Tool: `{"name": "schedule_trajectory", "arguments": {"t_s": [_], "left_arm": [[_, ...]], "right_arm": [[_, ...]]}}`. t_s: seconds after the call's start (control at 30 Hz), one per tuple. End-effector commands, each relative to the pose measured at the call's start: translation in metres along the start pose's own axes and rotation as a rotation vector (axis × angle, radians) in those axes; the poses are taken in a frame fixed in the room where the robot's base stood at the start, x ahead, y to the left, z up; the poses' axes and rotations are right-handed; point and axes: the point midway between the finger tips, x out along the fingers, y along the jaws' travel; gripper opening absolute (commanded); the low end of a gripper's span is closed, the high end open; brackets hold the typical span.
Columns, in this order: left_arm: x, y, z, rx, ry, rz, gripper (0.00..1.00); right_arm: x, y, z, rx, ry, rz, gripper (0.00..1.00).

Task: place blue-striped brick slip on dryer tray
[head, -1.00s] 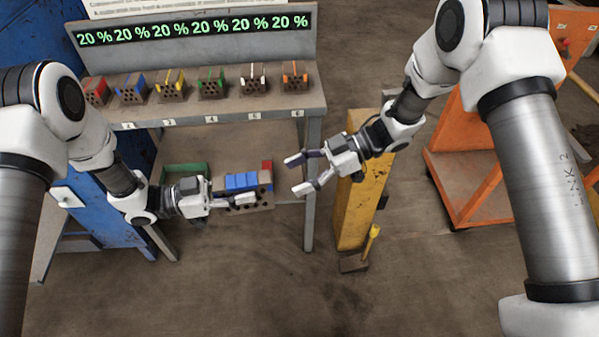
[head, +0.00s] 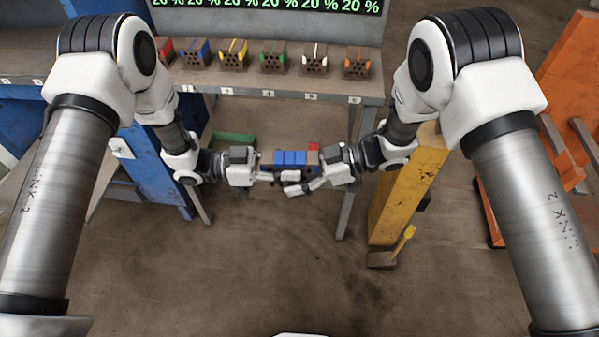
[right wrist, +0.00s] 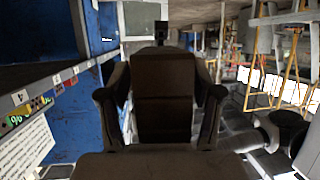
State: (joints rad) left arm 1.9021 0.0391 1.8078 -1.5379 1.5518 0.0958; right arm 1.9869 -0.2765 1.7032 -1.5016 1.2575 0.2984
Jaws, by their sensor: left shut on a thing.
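A brown brick with blue bands (head: 290,158) shows in the head view, beside the fingers of my left gripper (head: 284,174). Those fingers are shut on it, and partly cover its near side. My right gripper (head: 303,178) is open at the brick's right end. Its near finger lies in front of the brick, and its other finger is largely hidden. Another brown brick with blue stripes (head: 196,53) stands on the upper shelf. I cannot tell which surface is the dryer tray.
The upper shelf (head: 270,88) carries a row of bricks with differently coloured stripes. A green tray (head: 236,138) sits behind the held brick, and a small red block (head: 313,147) shows beside it. A yellow post (head: 405,190) stands at right.

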Motion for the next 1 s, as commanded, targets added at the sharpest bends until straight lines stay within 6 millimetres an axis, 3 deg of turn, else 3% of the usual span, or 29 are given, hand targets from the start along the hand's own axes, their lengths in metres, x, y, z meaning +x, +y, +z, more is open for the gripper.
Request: {"name": "schedule_trajectory", "arguments": {"t_s": [0.03, 0.1, 0.17, 0.23, 0.27, 0.33, 0.73, 0.87, 1.0], "left_arm": [[0.000, 0.000, 0.000, 0.000, 0.001, 0.000, 0.01], [0.000, 0.000, 0.000, 0.001, 0.001, 0.000, 0.01], [0.000, 0.000, 0.000, 0.001, 0.001, 0.000, 0.01], [0.000, 0.000, 0.000, 0.000, 0.001, 0.001, 0.01], [0.000, 0.000, -0.001, 0.000, 0.001, 0.001, 0.40], [0.000, 0.000, -0.001, 0.000, 0.001, 0.001, 0.64], [-0.007, -0.001, 0.000, 0.000, 0.001, -0.003, 0.65], [-0.030, -0.001, 0.000, 0.000, 0.002, -0.006, 0.65], [-0.068, -0.002, 0.000, 0.001, 0.002, -0.008, 0.65]], "right_arm": [[0.000, 0.000, 0.000, 0.000, 0.000, 0.000, 0.44], [0.000, 0.000, 0.000, 0.000, 0.000, 0.000, 0.20], [0.000, 0.000, 0.000, 0.000, 0.000, 0.000, 0.01], [0.000, 0.000, 0.000, 0.000, 0.000, 0.000, 0.01], [0.000, 0.000, 0.000, -0.001, 0.000, 0.000, 0.01], [0.000, 0.000, 0.000, -0.001, 0.000, 0.000, 0.01], [-0.001, 0.000, 0.000, 0.000, 0.001, 0.000, 0.01], [-0.001, 0.000, 0.000, 0.000, 0.001, 0.000, 0.01], [-0.001, 0.000, 0.000, 0.000, 0.001, 0.000, 0.01]]}}
